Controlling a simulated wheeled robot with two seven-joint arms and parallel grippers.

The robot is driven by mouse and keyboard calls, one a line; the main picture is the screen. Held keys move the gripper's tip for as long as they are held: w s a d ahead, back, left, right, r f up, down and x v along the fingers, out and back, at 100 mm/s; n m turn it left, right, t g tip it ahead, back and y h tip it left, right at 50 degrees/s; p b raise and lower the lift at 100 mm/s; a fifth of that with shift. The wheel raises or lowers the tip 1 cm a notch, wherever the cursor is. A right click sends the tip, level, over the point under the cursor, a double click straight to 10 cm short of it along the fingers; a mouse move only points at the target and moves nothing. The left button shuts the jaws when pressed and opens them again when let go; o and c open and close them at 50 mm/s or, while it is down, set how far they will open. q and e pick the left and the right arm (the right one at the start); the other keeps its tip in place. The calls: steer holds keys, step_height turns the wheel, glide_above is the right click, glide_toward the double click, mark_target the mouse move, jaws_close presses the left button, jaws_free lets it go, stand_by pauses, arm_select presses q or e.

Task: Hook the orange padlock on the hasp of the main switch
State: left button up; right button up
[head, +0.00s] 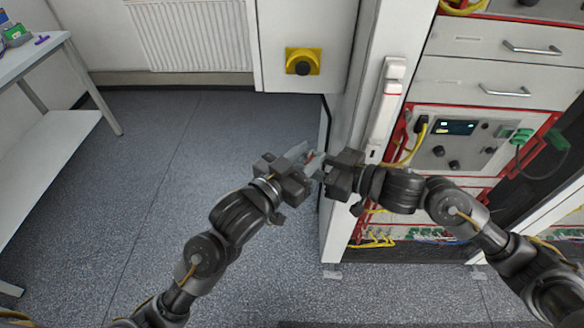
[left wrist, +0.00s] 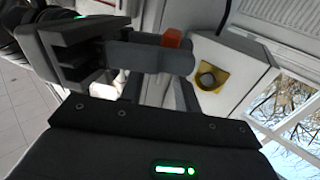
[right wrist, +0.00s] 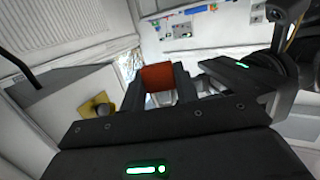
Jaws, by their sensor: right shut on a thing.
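The orange padlock (right wrist: 157,77) sits between the fingers of my right gripper (head: 319,166), which is shut on it. Its orange body shows in the left wrist view (left wrist: 172,38), partly behind a right-gripper finger; its shackle is hidden. My left gripper (head: 303,153) is close beside the right one, with a gap between its fingers and nothing seen in them. The main switch (head: 303,61), a black knob on a yellow plate, is on the white box beyond both grippers. It also shows in the left wrist view (left wrist: 211,77) and right wrist view (right wrist: 97,105). I cannot make out the hasp.
The cycler rack (head: 470,85) with drawers, a control panel (head: 452,135) and cables stands on the right. Its open white door edge (head: 362,120) is close to my right gripper. A white table (head: 35,50) is at far left. The floor (head: 150,160) between is clear.

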arm_select(q)
steer(key=shift+x, duration=1.05)
steer(key=shift+s, duration=0.1)
jaws_close()
arm_select(e)
steer(key=o, duration=1.1)
steer(key=shift+d, duration=0.1)
